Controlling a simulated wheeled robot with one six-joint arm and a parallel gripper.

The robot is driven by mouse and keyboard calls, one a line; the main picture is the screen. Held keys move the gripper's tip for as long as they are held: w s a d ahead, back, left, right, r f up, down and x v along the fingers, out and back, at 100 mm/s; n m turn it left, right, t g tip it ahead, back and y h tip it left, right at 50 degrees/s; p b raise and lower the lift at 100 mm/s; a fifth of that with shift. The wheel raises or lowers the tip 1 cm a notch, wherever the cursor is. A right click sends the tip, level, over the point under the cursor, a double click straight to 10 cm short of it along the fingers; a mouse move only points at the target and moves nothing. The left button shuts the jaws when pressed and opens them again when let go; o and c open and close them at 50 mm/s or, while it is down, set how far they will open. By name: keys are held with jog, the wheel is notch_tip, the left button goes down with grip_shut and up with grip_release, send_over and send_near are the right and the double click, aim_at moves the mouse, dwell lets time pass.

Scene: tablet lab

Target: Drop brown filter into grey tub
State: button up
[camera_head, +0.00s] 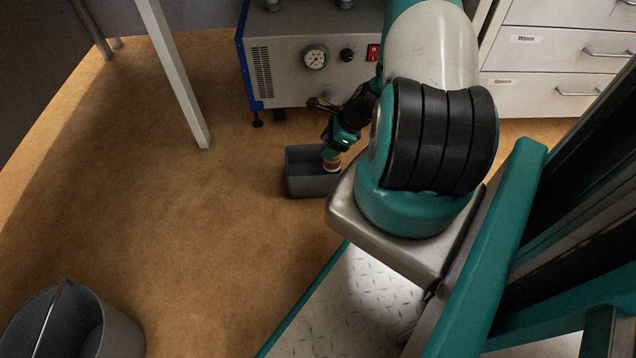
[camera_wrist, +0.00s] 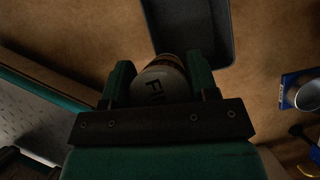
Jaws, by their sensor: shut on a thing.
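The brown filter (camera_head: 332,166) is between the fingers of my gripper (camera_head: 331,154). In the wrist view the filter (camera_wrist: 160,82) shows a pale end with dark letters, and both fingers of my gripper (camera_wrist: 160,78) close on its sides. The grey tub (camera_head: 308,187) is a rectangular open box on the floor. In the head view the filter appears over the tub's right part; its exact height above the tub is hard to tell. In the wrist view the tub (camera_wrist: 232,45) lies just beyond the filter.
A grey machine with a gauge (camera_head: 315,57) and red switch stands behind the tub. A round bucket (camera_head: 122,335) stands at the lower left. A pale table leg (camera_head: 175,75) reaches the floor at left. Drawers (camera_head: 555,50) are at the upper right. Floor left of the tub is clear.

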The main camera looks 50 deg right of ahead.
jog(key=m+b, duration=0.1)
jog(key=b, duration=0.2)
send_over(314, 146)
jog(key=s+a, duration=0.3)
jog(key=a, duration=0.1)
jog(key=f, duration=0.1)
notch_tip(314, 146, down, 6)
jog(key=b, duration=0.6)
jog(key=shift+t+b, duration=0.3)
jog(key=o, duration=1.1)
jog(key=shift+a+p+v, duration=0.1)
jog(key=shift+p+v, duration=2.55)
jog(key=shift+v, duration=1.7)
jog(key=shift+a+p+v, duration=0.15)
jog(key=shift+p+v, duration=2.45)
jog(key=shift+v, duration=1.75)
jog(key=shift+r, duration=0.1)
